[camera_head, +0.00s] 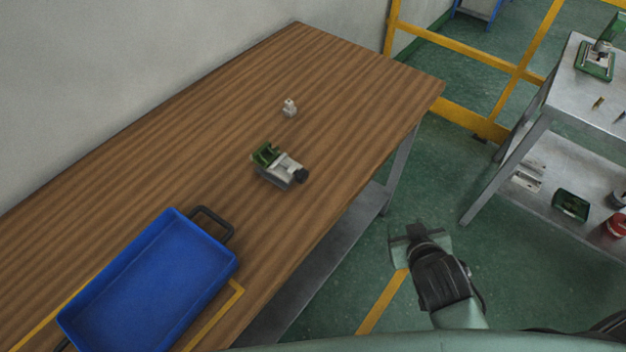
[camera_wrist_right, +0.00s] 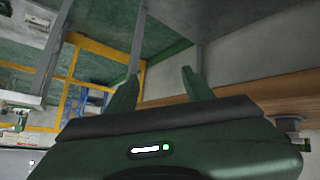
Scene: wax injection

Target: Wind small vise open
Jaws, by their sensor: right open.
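The small vise (camera_head: 280,167), with a green part, a grey metal body and a dark round knob at its right end, stands on the wooden table (camera_head: 340,100) near its right front edge. My right gripper (camera_head: 408,238) is beyond the table's front edge, to the lower right of the vise and well apart from it. In the right wrist view my right gripper (camera_wrist_right: 160,77) shows two green fingers spread apart with nothing between them. How far open the vise jaws are is too small to tell. My left gripper is not in view.
A blue tray (camera_head: 232,262) with dark handles lies at the table's near left. A small whitish object (camera_head: 289,107) stands behind the vise. A grey metal shelf (camera_head: 540,125) with several items is at the right. A yellow frame (camera_head: 460,55) stands behind.

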